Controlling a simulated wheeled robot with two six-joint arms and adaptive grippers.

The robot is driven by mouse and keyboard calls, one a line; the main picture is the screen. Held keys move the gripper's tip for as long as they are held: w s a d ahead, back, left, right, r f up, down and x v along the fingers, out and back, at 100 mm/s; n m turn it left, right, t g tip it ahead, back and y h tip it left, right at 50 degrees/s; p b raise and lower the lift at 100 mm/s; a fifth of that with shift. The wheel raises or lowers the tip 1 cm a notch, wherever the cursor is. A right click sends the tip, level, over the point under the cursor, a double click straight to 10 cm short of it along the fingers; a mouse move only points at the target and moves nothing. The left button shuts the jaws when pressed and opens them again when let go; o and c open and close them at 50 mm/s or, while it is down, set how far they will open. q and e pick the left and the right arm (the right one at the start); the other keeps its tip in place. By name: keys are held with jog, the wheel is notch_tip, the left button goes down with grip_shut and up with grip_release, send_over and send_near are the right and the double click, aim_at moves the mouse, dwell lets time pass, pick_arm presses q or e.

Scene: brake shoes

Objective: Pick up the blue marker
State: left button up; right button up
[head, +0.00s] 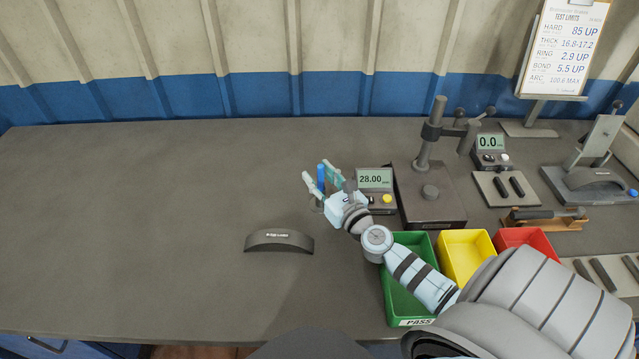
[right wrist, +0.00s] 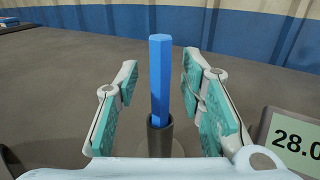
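The blue marker (right wrist: 160,75) stands upright in a dark cylindrical holder (right wrist: 159,135) in the right wrist view. In the head view the blue marker (head: 321,178) shows between the fingers of my right gripper (head: 320,180). My right gripper (right wrist: 160,100) is open, with one teal-padded finger on each side of the marker. A gap shows between the marker and each pad. In the head view the holder is mostly hidden by the gripper. My left gripper is not in view.
A display reading 28.00 (head: 375,178) stands just right of the gripper. A curved brake shoe (head: 279,241) lies nearer on the bench. Green (head: 397,310), yellow (head: 466,250) and red (head: 524,237) bins stand at right. The bench's left side (head: 120,220) is clear.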

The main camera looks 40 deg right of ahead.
jog(key=shift+s, duration=0.15)
jog(key=shift+s+r, duration=0.1)
jog(key=c, duration=0.3)
grip_shut()
pick_arm(q)
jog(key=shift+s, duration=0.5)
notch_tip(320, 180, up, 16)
jog(key=p, duration=1.6)
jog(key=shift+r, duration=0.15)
pick_arm(e)
notch_tip(320, 180, up, 17)
